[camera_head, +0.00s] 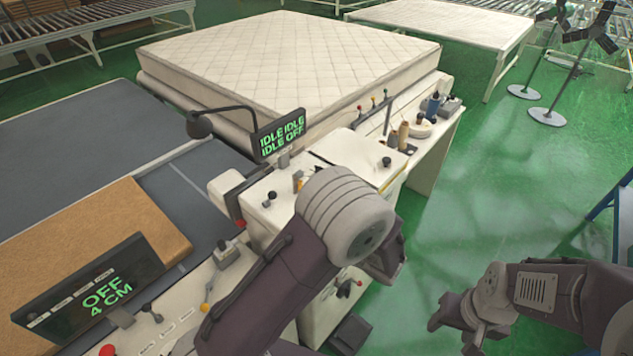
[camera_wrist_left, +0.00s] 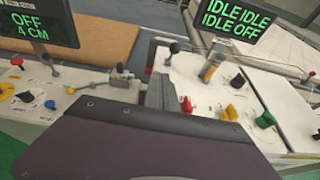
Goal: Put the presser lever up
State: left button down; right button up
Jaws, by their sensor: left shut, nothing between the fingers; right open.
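Several small ball-topped levers stand on the cream sewing machine (camera_head: 350,150); I cannot tell for certain which is the presser lever. One black-knobbed lever (camera_head: 272,196) stands beside the status screen (camera_head: 280,135), which reads IDLE IDLE, IDLE OFF. In the left wrist view a black-knobbed lever (camera_wrist_left: 174,48) stands upright near that screen, with yellow (camera_wrist_left: 229,112), red and green knobs nearby. My left gripper (camera_head: 385,262) is shut and empty at the machine's front, partly hidden by its wrist. My right gripper (camera_head: 457,328) is open and empty over the floor, well right of the machine.
A white quilted mattress (camera_head: 290,60) lies behind the machine. A second screen (camera_head: 90,290) reading OFF, 4 CM stands at lower left, near a brown panel (camera_head: 100,230). Thread spools (camera_head: 403,135) stand on the machine's right end. Green floor (camera_head: 500,190) to the right is mostly clear.

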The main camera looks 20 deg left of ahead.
pick_arm(q)
jog(key=shift+m+t, duration=0.6)
jog(key=shift+m, duration=0.3)
jog(key=d+p, duration=0.1)
jog(key=d, duration=0.3)
jog(key=shift+d+f, duration=0.1)
jog(key=shift+s+h, duration=0.2)
jog(key=shift+h, duration=0.1)
jog(key=shift+s+a, duration=0.4)
jog(key=shift+s, duration=0.05)
jog(key=shift+w+a, duration=0.15)
jog(key=shift+w, duration=0.2)
jog(key=p, duration=0.4)
send_near(270, 198)
jog(key=f, duration=0.1)
jog(key=w+a+f, duration=0.1)
jog(key=f, duration=0.3)
jog(key=shift+w+a, duration=0.35)
jog(key=shift+a, duration=0.05)
jog(key=shift+w+a+r+p, duration=0.55)
jog(key=shift+w+a+p, duration=0.2)
jog(key=shift+a, duration=0.05)
jog(key=shift+w+a, duration=0.25)
jog(key=shift+a, duration=0.05)
pick_arm(e)
notch_tip(270, 198, up, 8)
jog(key=shift+s+a, duration=0.1)
